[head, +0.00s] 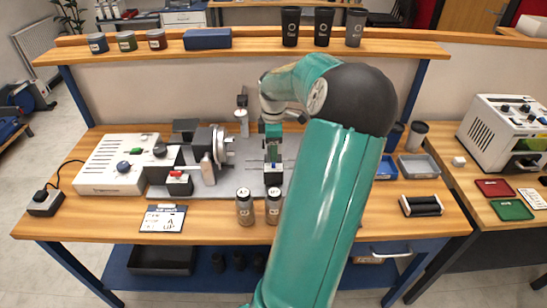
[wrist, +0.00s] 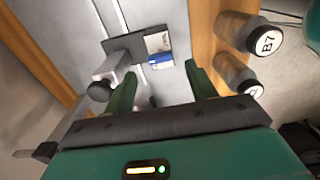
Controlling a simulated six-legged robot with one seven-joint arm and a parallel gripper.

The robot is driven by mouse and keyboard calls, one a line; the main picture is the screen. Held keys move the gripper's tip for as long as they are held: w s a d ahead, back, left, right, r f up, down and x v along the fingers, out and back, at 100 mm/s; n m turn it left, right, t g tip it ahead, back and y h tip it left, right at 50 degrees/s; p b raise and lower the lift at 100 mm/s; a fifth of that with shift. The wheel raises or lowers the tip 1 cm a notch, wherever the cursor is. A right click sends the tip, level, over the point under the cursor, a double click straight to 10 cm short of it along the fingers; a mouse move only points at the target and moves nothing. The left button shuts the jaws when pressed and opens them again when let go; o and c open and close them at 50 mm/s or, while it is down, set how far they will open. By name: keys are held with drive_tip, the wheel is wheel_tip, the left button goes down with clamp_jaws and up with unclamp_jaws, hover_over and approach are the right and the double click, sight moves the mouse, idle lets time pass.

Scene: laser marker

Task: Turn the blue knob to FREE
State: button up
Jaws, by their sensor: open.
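My gripper (head: 273,155) points down over the grey plate near the middle of the bench, well to the right of the control box. In the wrist view my gripper (wrist: 160,82) is open, its two green fingers apart with nothing held between them. The control box is not seen there.
A grey machine with a round chuck (head: 222,145) stands between the control box and my gripper. Two labelled canisters (head: 245,206) stand at the front edge. A sign card (head: 163,218) lies front left. A shelf (head: 255,47) with cups crosses the back.

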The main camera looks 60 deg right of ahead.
sight(273, 164)
drive_tip(key=shift+f, duration=2.3)
drive_tip(key=c, duration=1)
